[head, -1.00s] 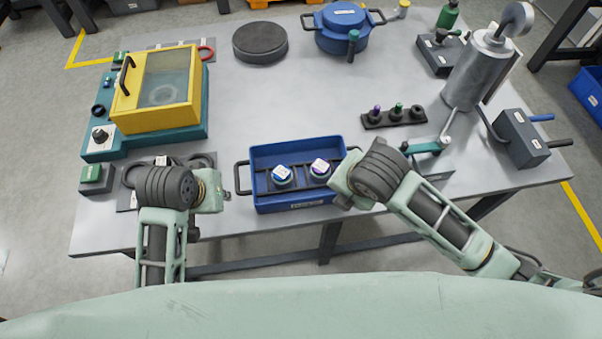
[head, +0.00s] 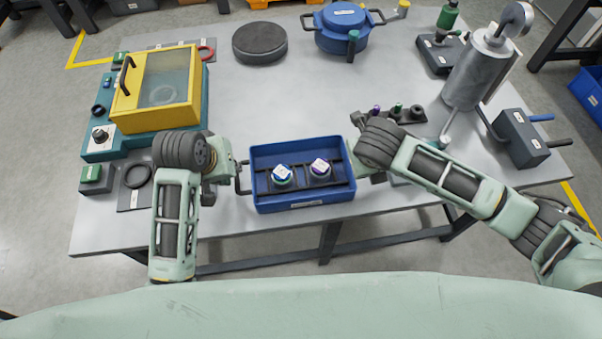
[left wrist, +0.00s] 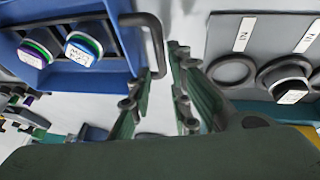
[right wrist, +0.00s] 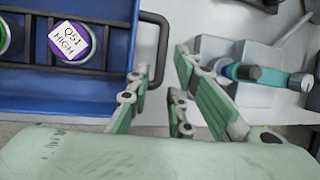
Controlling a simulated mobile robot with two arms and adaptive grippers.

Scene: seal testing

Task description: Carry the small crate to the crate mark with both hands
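The small blue crate (head: 303,204) stands on the grey table near its front edge, with a dark handle at each end. It holds a black rack with two capped items, one blue-topped (head: 281,173) and one purple-topped (head: 320,168). My left gripper (left wrist: 155,65) is open, its fingertips on either side of the crate's left handle (left wrist: 159,40). My right gripper (right wrist: 161,62) is open, its fingertips on either side of the right handle (right wrist: 163,35). Contact with either handle is not clear. In the head view my right arm hides the right handle. I cannot make out the crate mark.
A yellow-lidded tester (head: 155,95) stands at left, beside a grey mat with black rings (head: 138,176). A black disc (head: 260,42) and blue pot (head: 341,30) are at the back. A metal cylinder (head: 475,75) and grey box (head: 520,140) are at right. The table behind the crate is clear.

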